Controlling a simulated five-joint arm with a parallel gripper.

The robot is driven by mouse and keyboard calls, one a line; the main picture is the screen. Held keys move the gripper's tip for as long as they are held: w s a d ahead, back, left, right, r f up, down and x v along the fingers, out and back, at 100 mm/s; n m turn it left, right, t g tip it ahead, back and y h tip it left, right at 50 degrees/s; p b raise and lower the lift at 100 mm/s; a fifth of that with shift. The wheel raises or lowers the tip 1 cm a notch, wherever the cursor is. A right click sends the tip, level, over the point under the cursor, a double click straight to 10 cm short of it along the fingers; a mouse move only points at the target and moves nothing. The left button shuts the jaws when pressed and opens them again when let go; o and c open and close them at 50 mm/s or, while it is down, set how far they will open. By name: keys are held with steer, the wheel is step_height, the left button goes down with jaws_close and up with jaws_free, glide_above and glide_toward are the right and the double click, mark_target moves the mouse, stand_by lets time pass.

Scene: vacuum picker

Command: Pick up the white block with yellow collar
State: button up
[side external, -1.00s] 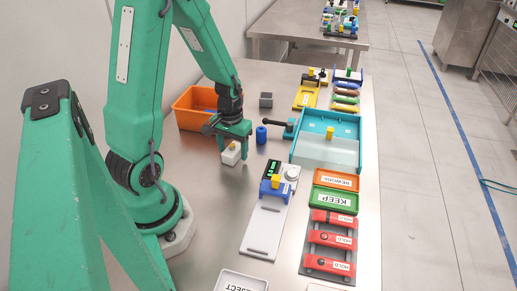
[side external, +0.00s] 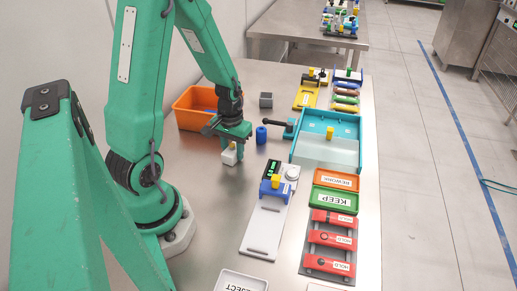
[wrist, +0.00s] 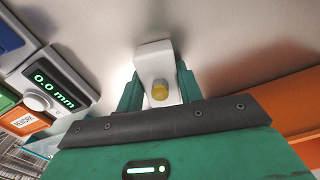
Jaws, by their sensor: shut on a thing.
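The white block (side external: 229,157) is between the fingers of my gripper (side external: 236,151) in the side view, low over the steel table. In the wrist view the white block (wrist: 154,58) stands out past the fingers. Its round yellow collar (wrist: 159,91) faces the camera. The green fingers of my gripper (wrist: 158,92) are shut on the block, one on each side. The fingers hide part of the block in the side view. I cannot tell whether it is clear of the table.
A blue cylinder (side external: 262,134) stands close to the right of my gripper. An orange bin (side external: 190,122) is behind it on the left, and a grey block (side external: 266,100) is farther back. A gauge with a display (side external: 272,168) stands at the front right. A teal tray (side external: 300,150) lies farther right.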

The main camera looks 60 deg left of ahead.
mark_target(233, 146)
steer(key=shift+r, duration=0.15)
steer(key=shift+r, duration=1.15)
steer(key=shift+d+r, duration=0.1)
steer(key=shift+r, duration=0.75)
steer(key=shift+s+d+r, duration=0.1)
steer(key=shift+d+r, duration=1)
steer(key=shift+d, duration=0.8)
steer(key=shift+s+d+r, duration=0.1)
steer(key=shift+d+r, duration=1.05)
steer(key=shift+d, duration=0.75)
steer(key=shift+d+r, duration=1.1)
steer(key=shift+d, duration=0.8)
steer(key=shift+d, duration=0.1)
